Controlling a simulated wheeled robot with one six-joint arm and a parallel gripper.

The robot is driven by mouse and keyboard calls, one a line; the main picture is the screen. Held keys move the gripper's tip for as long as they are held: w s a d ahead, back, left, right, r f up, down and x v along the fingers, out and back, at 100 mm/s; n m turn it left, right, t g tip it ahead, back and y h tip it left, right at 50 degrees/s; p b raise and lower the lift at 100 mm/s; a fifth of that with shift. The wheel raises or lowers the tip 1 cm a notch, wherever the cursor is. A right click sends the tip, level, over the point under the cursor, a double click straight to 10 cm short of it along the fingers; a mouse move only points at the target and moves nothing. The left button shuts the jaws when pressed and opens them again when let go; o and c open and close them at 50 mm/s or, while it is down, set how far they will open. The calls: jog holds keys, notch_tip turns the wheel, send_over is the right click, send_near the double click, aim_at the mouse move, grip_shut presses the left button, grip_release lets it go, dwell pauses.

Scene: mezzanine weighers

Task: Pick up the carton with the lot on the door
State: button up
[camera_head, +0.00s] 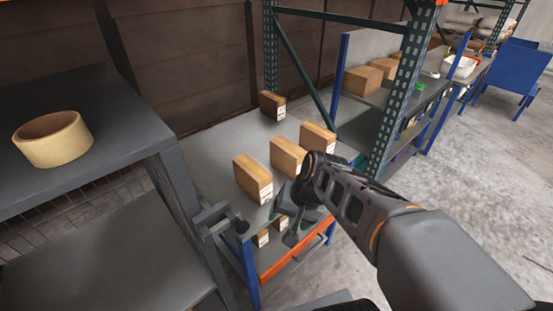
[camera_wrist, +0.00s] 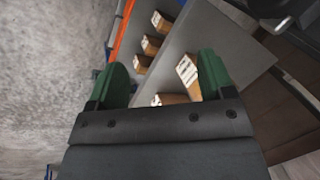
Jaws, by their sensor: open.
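Several brown cartons with white labels stand on a grey shelf top (camera_head: 222,143). In the head view there is a front-left carton (camera_head: 252,179), a middle carton (camera_head: 287,157), a right carton (camera_head: 318,138) and a back carton (camera_head: 272,106). Small cartons (camera_head: 262,238) also show on the level below. The label print is too small to read, and I cannot make out a door with a lot. My gripper (camera_head: 292,208) is over the shelf's front edge. In the wrist view its green fingers (camera_wrist: 163,78) are apart, with a labelled carton (camera_wrist: 187,70) near the right finger.
A dark table (camera_head: 95,100) with a tan tape roll (camera_head: 53,139) stands at the left. A green rack post (camera_head: 407,90) rises at the shelf's right end. The concrete floor (camera_head: 480,180) at right is open.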

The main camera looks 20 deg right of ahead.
jog(key=shift+o, duration=1.4)
jog(key=w+f+m+t+y+b, duration=0.1)
jog(key=w+f+m+y+b, duration=0.3)
jog(key=w+f+m, duration=0.1)
jog(key=shift+w+d+f+m+y+b, duration=0.15)
jog(key=shift+w+f+m+y+b, duration=0.15)
jog(key=shift+f+m, duration=0.65)
jog(key=shift+o, duration=0.2)
jog(key=w+m, duration=0.1)
jog(key=w+d+m+t+y+b, duration=0.1)
jog(key=w+f+m+t+b, duration=0.1)
jog(key=m, duration=0.1)
jog(key=shift+d+y, duration=0.3)
jog(key=shift+d, duration=0.1)
jog(key=m+t+h+b, duration=0.2)
jog(key=m+t+b, duration=0.5)
jog(key=m+t, duration=0.6)
send_near(288, 158)
jog(key=w+f, duration=0.1)
jog(key=w+d+f+m+g, duration=0.1)
jog(key=w, duration=0.1)
jog(key=w+d+f+m, duration=0.1)
jog(key=shift+w+d+g, duration=0.15)
jog(key=shift+g, duration=0.25)
jog(key=shift+r+b+x, duration=0.2)
jog(key=shift+b+x, duration=0.05)
jog(key=shift+x, duration=1.25)
jog(key=shift+r+b+x, duration=0.15)
jog(key=shift+b+x, duration=0.05)
jog(key=shift+x, duration=1.35)
